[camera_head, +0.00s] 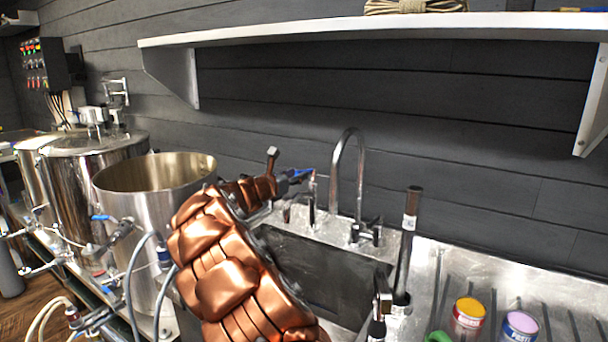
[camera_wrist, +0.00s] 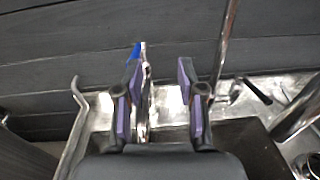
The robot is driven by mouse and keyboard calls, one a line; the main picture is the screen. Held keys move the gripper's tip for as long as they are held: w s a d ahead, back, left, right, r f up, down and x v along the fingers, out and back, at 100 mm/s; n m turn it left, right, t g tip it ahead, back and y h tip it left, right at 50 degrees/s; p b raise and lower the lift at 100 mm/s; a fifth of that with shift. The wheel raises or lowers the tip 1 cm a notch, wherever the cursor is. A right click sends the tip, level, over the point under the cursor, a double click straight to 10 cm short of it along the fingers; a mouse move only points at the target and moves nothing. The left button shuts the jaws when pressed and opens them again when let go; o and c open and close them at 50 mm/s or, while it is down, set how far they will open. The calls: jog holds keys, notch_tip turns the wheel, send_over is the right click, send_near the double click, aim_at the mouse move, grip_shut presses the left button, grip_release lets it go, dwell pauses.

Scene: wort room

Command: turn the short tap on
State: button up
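The short tap (camera_head: 312,197) is a slim chrome post with a blue lever at its top, at the back edge of the sink left of the tall curved tap (camera_head: 347,165). My gripper (camera_head: 284,182) is beside the short tap's upper part, at the end of my copper-coloured arm. In the wrist view my gripper (camera_wrist: 160,95) is open, with its purple-padded fingers apart. The short tap (camera_wrist: 146,95) shows between them, close to the left finger, with its blue lever (camera_wrist: 135,52) near that fingertip. I cannot tell whether they touch.
The steel sink (camera_head: 325,270) lies below my gripper. A dark upright tube (camera_head: 408,245) stands to its right, with two paint-like cans (camera_head: 468,318) on the ribbed drainer. A shelf (camera_head: 400,27) hangs above. A large steel pot (camera_head: 145,205) stands left.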

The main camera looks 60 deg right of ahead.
jog(key=w+d+f+n+t, duration=0.1)
jog(key=n, duration=0.1)
jog(key=w+d+f+n+t, duration=0.1)
jog(key=w+d, duration=0.1)
jog(key=shift+w+d+f+n+h, duration=0.25)
jog(key=shift+w+f+n+h, duration=0.05)
jog(key=shift+f+n, duration=0.1)
jog(key=shift+w+d+p, duration=0.15)
jog(key=shift+d+p, duration=0.3)
jog(key=shift+d, duration=1.45)
jog(key=shift+w+d+p, duration=0.15)
jog(key=shift+d+p, duration=0.25)
jog(key=shift+d, duration=1.45)
grip_shut()
